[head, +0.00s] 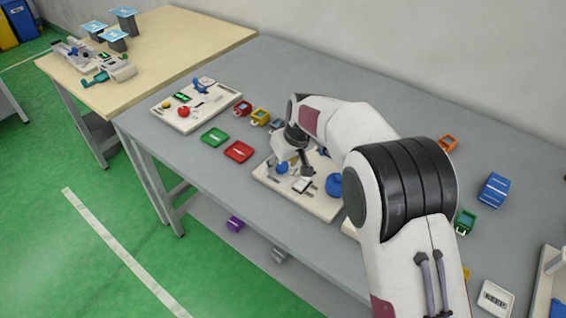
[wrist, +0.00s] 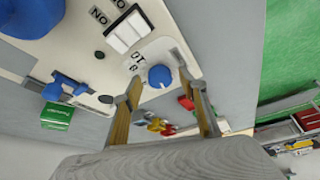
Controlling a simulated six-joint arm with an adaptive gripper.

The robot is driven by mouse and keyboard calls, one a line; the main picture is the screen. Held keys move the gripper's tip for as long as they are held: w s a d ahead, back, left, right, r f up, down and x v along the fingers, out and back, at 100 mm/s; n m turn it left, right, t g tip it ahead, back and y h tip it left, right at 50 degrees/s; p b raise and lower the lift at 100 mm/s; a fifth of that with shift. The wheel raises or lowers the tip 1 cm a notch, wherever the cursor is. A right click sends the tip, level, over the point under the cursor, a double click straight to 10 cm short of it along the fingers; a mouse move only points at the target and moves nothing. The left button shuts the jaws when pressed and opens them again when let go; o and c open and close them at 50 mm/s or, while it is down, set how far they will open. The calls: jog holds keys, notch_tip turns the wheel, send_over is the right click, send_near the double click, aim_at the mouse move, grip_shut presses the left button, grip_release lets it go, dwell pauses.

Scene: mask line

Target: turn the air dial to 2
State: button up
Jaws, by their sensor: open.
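A small round blue knob (wrist: 160,76) sits on a cream panel (wrist: 75,50) in the wrist view, with dark lettering beside it; I cannot read a number or tell its setting. It looks like the dial, and a blue spot on the same panel in the head view (head: 282,168) seems to be it. My gripper (wrist: 160,88) is open, with one finger on each side of the knob in the picture. I see no contact, and the gap to the knob is unclear. In the head view my gripper (head: 305,165) is over the panel, partly hiding it.
A white rocker switch (wrist: 128,30) and a large blue dome (head: 335,185) are on the same panel. Red (head: 239,151) and green (head: 215,137) trays lie left of it. Another panel (head: 170,117) stands farther left. A blue box (head: 494,190) is at right.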

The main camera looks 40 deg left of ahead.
jog(key=c, duration=1.1)
jog(key=shift+m, duration=0.8)
jog(key=shift+s+a+m+t+h, duration=0.1)
jog(key=shift+m+t+h, duration=0.3)
jog(key=shift+m, duration=0.55)
jog(key=shift+s+m+t+h, duration=0.1)
jog(key=shift+m+t+h, duration=0.25)
jog(key=shift+m, duration=0.9)
jog(key=o, duration=1.1)
